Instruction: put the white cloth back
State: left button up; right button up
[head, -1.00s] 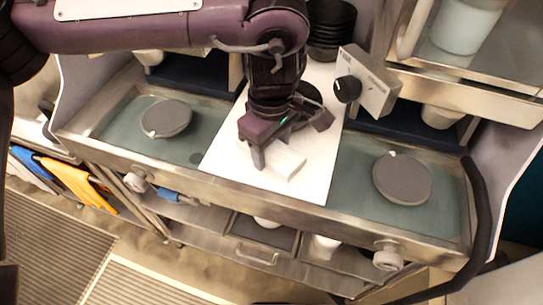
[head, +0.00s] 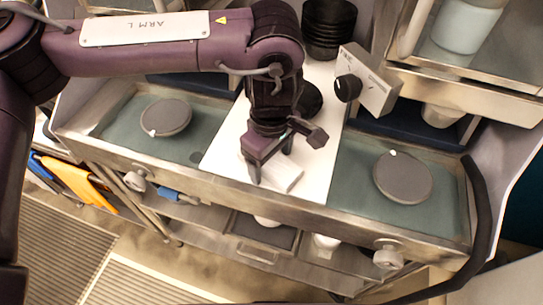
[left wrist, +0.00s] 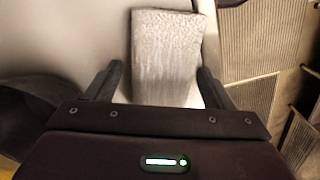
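The white cloth (head: 287,177) lies as a folded rectangular block on the white board (head: 228,160) in the middle of the counter. My left gripper (head: 272,167) is right over its back left part and hides some of it. In the left wrist view the cloth (left wrist: 166,55) shows its textured top between and beyond the two dark fingers of the gripper (left wrist: 158,85). The fingers stand apart, with a gap between the left finger and the cloth; the right finger is close to its edge. My right gripper does not show.
Grey round lids (head: 166,118) and (head: 402,178) lie on the green counter surfaces at either side. A box with a black knob (head: 367,82) and stacked black bowls (head: 329,28) stand behind the cloth. Orange and blue cloths (head: 75,180) hang at the lower left.

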pick_arm(q)
jog(key=shift+r, duration=0.55)
notch_tip(320, 180, up, 11)
jog(key=shift+r+b, duration=0.15)
jog(key=shift+b, duration=0.15)
dwell(0.3)
